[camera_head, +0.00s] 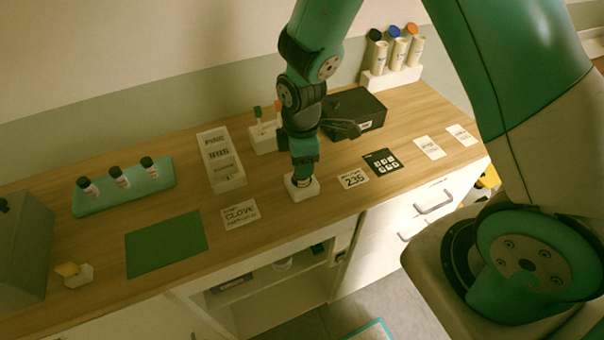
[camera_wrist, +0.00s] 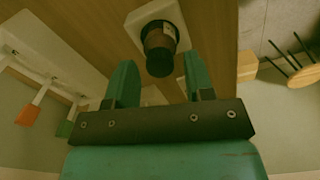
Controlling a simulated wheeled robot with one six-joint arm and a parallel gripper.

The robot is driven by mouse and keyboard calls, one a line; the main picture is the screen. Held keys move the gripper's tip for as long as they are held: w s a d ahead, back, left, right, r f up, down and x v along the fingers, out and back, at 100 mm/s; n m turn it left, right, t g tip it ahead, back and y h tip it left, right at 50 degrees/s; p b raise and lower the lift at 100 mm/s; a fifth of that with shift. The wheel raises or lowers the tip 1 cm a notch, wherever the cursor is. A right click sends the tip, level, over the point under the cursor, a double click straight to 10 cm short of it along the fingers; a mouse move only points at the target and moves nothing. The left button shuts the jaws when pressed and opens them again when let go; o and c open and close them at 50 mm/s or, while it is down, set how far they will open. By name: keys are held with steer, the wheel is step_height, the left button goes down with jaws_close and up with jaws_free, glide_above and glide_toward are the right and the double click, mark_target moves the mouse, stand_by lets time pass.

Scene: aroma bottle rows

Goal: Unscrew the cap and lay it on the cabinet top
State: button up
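A small dark bottle (camera_wrist: 158,30) with a pale label stands in a white block holder (camera_head: 300,191) near the front edge of the wooden cabinet top (camera_head: 280,222). Its dark cap (camera_wrist: 160,62) is on the bottle and faces my wrist camera. My gripper (camera_head: 303,173) points down over the holder and hides most of the bottle in the head view. In the wrist view its two green fingers (camera_wrist: 159,72) are apart, one on each side of the cap, with gaps visible. I cannot tell exactly how deep the fingertips reach.
A teal rack (camera_head: 125,190) with several dark-capped bottles stands at left. A green mat (camera_head: 166,245), a CLOVE card (camera_head: 240,213) and a 235 card (camera_head: 352,179) lie nearby. A black box (camera_head: 356,108) stands behind my gripper. Bare wood shows around the holder.

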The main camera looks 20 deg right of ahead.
steer(key=m, duration=0.3)
steer(key=shift+m, duration=0.3)
steer(key=m, duration=1)
steer(key=shift+p, duration=0.35)
steer(key=m, duration=0.4)
steer(key=shift+m, duration=0.4)
steer(key=c, duration=0.8)
